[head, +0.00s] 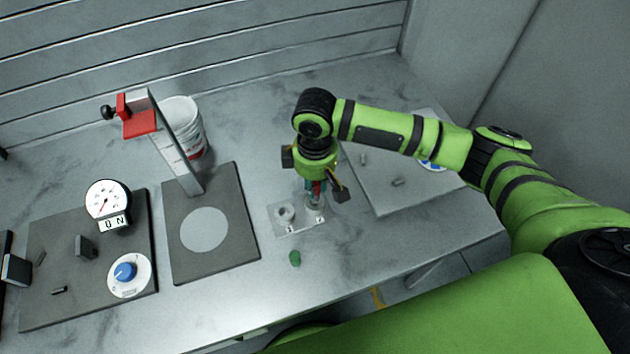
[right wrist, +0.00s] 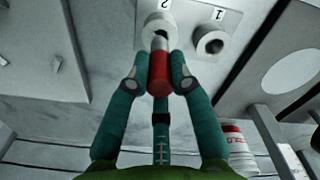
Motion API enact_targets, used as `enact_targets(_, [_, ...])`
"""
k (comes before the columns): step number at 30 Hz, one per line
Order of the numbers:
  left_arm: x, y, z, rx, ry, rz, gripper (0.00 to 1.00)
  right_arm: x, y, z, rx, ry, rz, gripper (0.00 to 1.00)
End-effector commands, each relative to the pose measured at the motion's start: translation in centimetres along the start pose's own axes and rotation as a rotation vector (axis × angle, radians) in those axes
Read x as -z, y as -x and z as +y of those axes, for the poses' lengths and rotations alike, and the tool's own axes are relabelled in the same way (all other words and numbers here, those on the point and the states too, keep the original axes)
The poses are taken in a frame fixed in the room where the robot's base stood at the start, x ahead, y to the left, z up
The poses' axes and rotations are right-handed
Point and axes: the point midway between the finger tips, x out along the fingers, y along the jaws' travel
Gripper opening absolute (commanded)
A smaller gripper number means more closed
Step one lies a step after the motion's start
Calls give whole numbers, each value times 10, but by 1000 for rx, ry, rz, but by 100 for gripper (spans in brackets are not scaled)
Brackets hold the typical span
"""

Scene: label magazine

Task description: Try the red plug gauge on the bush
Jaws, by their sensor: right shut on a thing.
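The red plug gauge (right wrist: 158,78) is held between the fingers of my right gripper (right wrist: 158,72), which is shut on it. A little of its red shows in the head view (head: 317,187), below my right gripper (head: 316,196). Its grey end points at the mouth of the bush marked 2 (right wrist: 157,20); I cannot tell whether it has entered the bore. That bush shows partly behind the fingers in the head view (head: 316,212). The bush marked 1 (right wrist: 212,42) stands beside it with an empty bore. My left gripper is not in view.
A green plug (head: 295,258) is on the table in front of the bush plate (head: 297,227). A dark plate with a grey disc (head: 204,229) and a red-topped stand (head: 140,120) is to the left, near a white tub (head: 183,125). A dial (head: 107,199) stands farther left.

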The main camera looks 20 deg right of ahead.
Motion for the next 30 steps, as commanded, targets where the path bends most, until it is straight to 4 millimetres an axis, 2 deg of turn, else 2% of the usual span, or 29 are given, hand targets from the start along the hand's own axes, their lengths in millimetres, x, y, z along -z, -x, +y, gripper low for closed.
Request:
enact_targets(2, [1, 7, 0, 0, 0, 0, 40, 0, 7, 0, 0, 0, 0, 0])
enact_targets(15, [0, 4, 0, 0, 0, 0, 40, 0, 26, 0, 0, 0, 1, 0])
enact_targets(26, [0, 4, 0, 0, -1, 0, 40, 0, 29, 0, 0, 2, 1, 0])
enact_targets(30, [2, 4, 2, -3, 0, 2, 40, 5, 32, 7, -3, 68, 1, 0])
